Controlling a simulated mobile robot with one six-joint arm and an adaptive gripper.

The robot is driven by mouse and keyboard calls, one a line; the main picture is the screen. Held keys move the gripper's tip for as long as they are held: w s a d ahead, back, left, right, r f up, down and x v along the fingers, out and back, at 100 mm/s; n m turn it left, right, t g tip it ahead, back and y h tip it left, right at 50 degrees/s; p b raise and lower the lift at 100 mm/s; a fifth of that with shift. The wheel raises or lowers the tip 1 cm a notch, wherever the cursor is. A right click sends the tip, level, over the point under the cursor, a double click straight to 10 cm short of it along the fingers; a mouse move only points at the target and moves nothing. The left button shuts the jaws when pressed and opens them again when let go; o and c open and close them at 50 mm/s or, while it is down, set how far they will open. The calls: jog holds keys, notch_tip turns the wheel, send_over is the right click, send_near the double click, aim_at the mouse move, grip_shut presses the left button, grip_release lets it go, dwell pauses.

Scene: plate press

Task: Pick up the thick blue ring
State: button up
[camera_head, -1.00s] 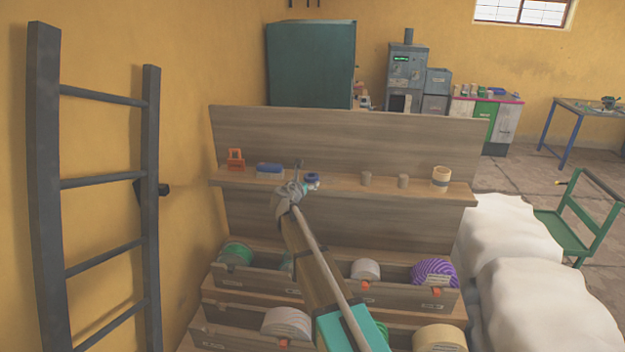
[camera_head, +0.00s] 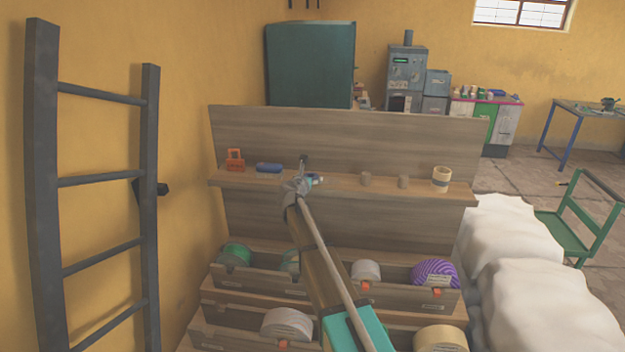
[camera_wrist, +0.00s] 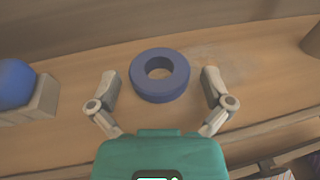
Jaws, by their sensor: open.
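The thick blue ring (camera_wrist: 160,90) lies flat on the wooden shelf in the wrist view, with its round hole facing up. My gripper (camera_wrist: 160,82) is open, with one finger on each side of the ring and a gap between each finger and the ring. No contact shows. In the head view my gripper (camera_head: 305,170) is at the shelf and hides most of the ring, with a small blue part (camera_head: 317,178) showing beside it.
On the shelf (camera_head: 340,182) stand an orange object (camera_head: 236,160) and a blue object (camera_head: 269,168) to the left, and small cylinders (camera_head: 365,179) and a tan roll (camera_head: 441,179) to the right. A backboard (camera_head: 400,140) rises behind. Bins with several rolls sit below.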

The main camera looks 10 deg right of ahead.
dwell(0.3)
jog(key=c, duration=1)
jog(key=shift+r, duration=0.15)
jog(key=shift+c, duration=0.2)
notch_tip(320, 180, up, 3)
jog(key=p, duration=0.3)
jog(key=s+d+r+p, duration=0.5)
jog(key=s+r+p, duration=0.4)
jog(key=s, duration=0.4)
jog(key=shift+r+p, duration=0.4)
jog(key=shift+p, duration=0.1)
jog(key=shift+s+f, duration=0.1)
